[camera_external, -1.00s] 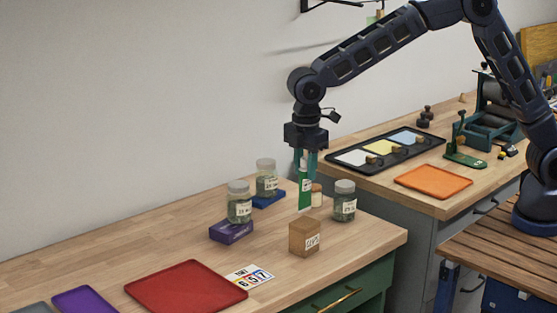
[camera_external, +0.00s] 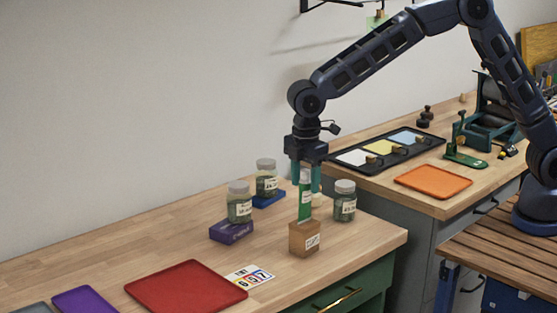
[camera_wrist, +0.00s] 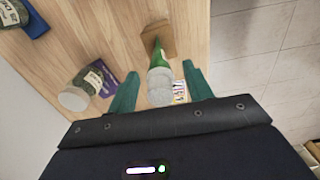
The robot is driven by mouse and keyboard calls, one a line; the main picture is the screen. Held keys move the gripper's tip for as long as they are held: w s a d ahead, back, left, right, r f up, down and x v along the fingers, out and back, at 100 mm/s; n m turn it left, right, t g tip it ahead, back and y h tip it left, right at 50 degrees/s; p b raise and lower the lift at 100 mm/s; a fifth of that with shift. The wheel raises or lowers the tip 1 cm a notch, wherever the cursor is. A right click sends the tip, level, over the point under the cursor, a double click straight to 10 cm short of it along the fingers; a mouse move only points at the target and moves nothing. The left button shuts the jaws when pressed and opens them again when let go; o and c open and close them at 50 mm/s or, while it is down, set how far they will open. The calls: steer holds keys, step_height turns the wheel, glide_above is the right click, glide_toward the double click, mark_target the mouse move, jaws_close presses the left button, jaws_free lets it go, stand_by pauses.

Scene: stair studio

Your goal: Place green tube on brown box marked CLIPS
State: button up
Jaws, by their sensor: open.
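The green tube (camera_external: 305,203) with a white label and pale cap stands upright on top of the brown box (camera_external: 304,241), with its base seemingly touching the box top. The box has a white label on its front, too small to read surely. My gripper (camera_external: 306,184) is just above and around the tube's upper part, its teal fingers apart. In the wrist view the open fingers (camera_wrist: 161,76) lie on either side of the tube (camera_wrist: 160,66), with gaps visible. The brown box (camera_wrist: 154,38) shows partly behind the tube.
A jar (camera_external: 239,206) stands on a purple box (camera_external: 231,233), and another jar (camera_external: 266,180) on a blue box (camera_external: 268,200). A third jar (camera_external: 344,204) stands close right of the tube. A number card (camera_external: 249,277) and red tray (camera_external: 187,287) lie in front.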

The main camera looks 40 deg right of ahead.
step_height(320, 180, up, 12)
steer(key=shift+r, duration=0.2)
stand_by(0.4)
steer(key=w+d+r+m+t, duration=0.1)
steer(key=d+r+m, duration=0.25)
steer(key=d, duration=0.85)
steer(key=d+r+m, duration=0.2)
steer(key=d+r, duration=0.2)
steer(key=d, duration=0.9)
steer(key=w+d+r+m+t, duration=0.1)
steer(key=d+r+m, duration=0.25)
steer(key=d, duration=0.85)
steer(key=s+d+f+m+t, duration=0.1)
steer(key=s+d+f+m, duration=0.2)
steer(key=s+d, duration=0.6)
steer(key=s+d+f+m+t, duration=0.1)
steer(key=s+d+f+m, duration=0.2)
steer(key=s+d+m, duration=0.3)
steer(key=s+d, duration=0.4)
steer(key=d, duration=0.6)
steer(key=shift+s+d+t, duration=0.25)
steer(key=shift+s+t, duration=0.05)
